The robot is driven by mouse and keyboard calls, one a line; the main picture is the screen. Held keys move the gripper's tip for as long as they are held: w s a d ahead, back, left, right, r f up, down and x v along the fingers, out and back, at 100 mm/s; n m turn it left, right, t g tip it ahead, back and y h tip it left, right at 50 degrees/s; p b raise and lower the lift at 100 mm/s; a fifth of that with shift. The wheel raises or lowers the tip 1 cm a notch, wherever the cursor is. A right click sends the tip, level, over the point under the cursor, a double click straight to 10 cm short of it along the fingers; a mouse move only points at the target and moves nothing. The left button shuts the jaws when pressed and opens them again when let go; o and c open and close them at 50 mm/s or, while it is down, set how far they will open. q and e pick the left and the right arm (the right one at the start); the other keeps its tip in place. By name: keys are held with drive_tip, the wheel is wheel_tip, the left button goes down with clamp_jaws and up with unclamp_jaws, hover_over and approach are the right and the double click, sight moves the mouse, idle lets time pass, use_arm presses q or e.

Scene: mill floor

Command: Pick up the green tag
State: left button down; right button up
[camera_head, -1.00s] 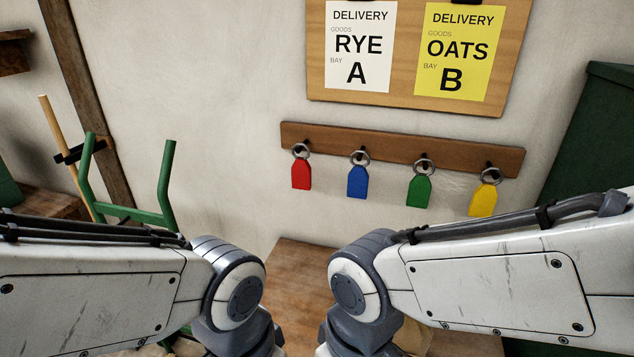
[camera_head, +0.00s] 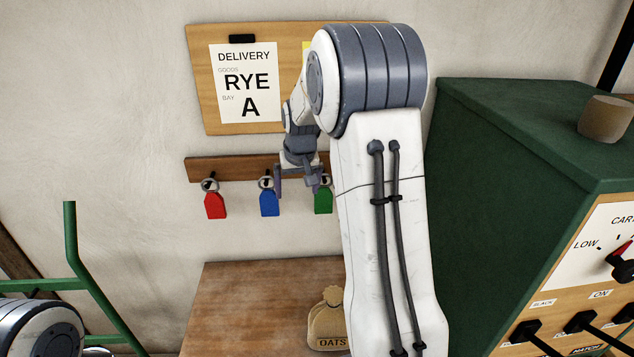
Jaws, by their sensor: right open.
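The green tag (camera_head: 323,201) hangs by its ring from a hook on the wooden rail (camera_head: 232,168). My right arm hides the part of the rail to its right, and the yellow tag does not show. My right gripper (camera_head: 299,190) is open in front of the rail, between the blue tag (camera_head: 269,204) and the green tag, with its right finger close to the green tag's ring. I cannot tell whether it touches. The red tag (camera_head: 215,205) hangs further left. Of my left arm only a joint shows at the lower left; its gripper is out of view.
A wooden table (camera_head: 250,300) stands below the rail with an oats sack (camera_head: 327,322) on it. A green cabinet (camera_head: 490,180) with a control panel (camera_head: 600,290) fills the right. A green frame (camera_head: 85,270) stands at the left. The delivery board (camera_head: 200,70) hangs above.

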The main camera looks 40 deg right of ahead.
drive_tip(key=m+p, duration=0.1)
drive_tip(key=m, duration=0.1)
approach(324, 191)
drive_tip(key=shift+h, duration=0.5)
drive_tip(key=p+x, duration=0.1)
drive_tip(key=x, duration=0.2)
drive_tip(key=p+x, duration=0.2)
drive_tip(key=x, duration=0.1)
drive_tip(key=p+x, duration=0.1)
drive_tip(key=x, duration=0.2)
drive_tip(key=shift+a+f, duration=0.35)
drive_tip(key=shift+w+d+f+p, duration=0.1)
drive_tip(key=shift+w+f+p, duration=0.2)
drive_tip(key=shift+f, duration=0.3)
drive_tip(key=c, duration=1.4)
use_arm(q)
wheel_tip(324, 191, up, 7)
drive_tip(key=shift+f, duration=0.2)
use_arm(e)
drive_tip(key=shift+r, duration=0.1)
